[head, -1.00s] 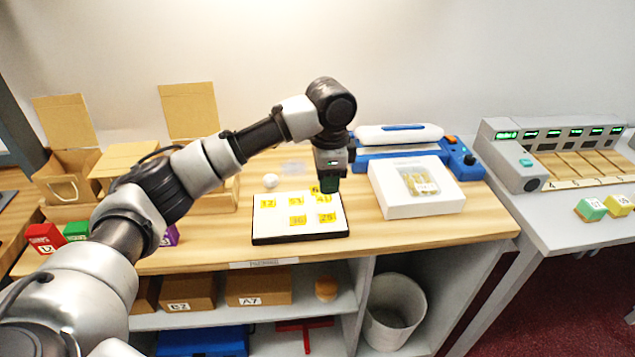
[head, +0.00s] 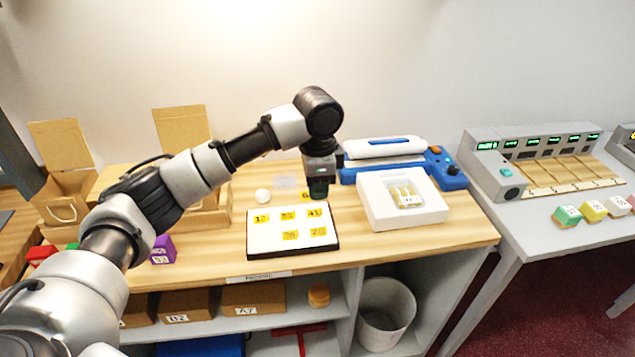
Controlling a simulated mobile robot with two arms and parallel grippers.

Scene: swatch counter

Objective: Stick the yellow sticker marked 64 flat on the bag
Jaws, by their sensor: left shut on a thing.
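My left gripper (head: 318,194) is shut at the back edge of the white sticker sheet (head: 262,243). A yellow sticker (head: 305,195) shows at its fingers, partly hidden by them; only a 6 of its mark is readable. Several other yellow numbered stickers lie on the sheet, and its front left spot is bare. My right gripper is not in view.
Right of the sheet are a white box (head: 376,208) with a small packet in its window and a blue-and-white machine (head: 450,176). A grey display unit (head: 490,172) and colored blocks stand on the right table.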

